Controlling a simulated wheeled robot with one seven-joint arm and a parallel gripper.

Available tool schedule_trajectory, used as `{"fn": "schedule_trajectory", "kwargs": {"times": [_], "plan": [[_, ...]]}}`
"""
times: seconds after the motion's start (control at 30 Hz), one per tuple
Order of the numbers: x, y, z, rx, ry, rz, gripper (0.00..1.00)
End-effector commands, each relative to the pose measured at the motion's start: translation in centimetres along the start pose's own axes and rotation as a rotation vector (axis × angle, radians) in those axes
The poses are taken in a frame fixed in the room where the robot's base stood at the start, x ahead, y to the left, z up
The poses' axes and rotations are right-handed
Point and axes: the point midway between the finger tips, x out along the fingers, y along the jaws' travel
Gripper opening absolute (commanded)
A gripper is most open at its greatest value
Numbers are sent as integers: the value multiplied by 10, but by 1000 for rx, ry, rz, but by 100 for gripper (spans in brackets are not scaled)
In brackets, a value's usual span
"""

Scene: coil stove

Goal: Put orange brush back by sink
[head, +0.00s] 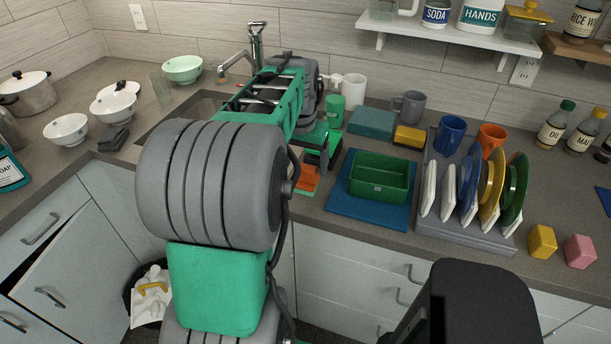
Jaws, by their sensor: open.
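An orange item (311,178), which looks like the orange brush, lies on the counter (312,213) left of the green bin. The arm and gripper hide much of it. My gripper (322,163) is open, pointing down right over the orange item. I cannot tell whether the fingers touch it. The sink (165,128) is behind my arm, mostly hidden, with its faucet (238,65) at the back wall.
A green bin (381,189) on a blue mat (343,206) stands right of the gripper, then a dish rack (466,238) with plates and mugs. A green cup (335,110) and white canister (354,88) stand behind. Bowls (113,105) and a pot (30,93) are left.

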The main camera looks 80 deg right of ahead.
Motion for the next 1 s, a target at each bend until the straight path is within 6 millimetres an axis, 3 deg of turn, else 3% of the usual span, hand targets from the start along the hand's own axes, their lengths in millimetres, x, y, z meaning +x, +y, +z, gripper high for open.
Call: {"fn": "schedule_trajectory", "kwargs": {"times": [0.1,0.2,0.4,0.47,0.57,0.67,0.7,0.77,0.8,0.87,0.9,1.0], "plan": [[-29,0,-1,-1,4,-1,79],[-46,0,0,-1,1,0,79],[-58,-3,2,-7,-1,-1,79],[-58,-16,8,-42,2,-6,79],[-60,-65,38,-186,13,-30,79],[-63,-134,101,-422,33,-72,79],[-63,-159,133,-530,40,-93,79],[-64,-190,185,-695,54,-127,79],[-65,-205,222,-807,63,-152,79],[-64,-221,280,-980,75,-192,79],[-63,-226,319,-1094,83,-221,79],[-57,-222,403,-1353,96,-288,79]]}}
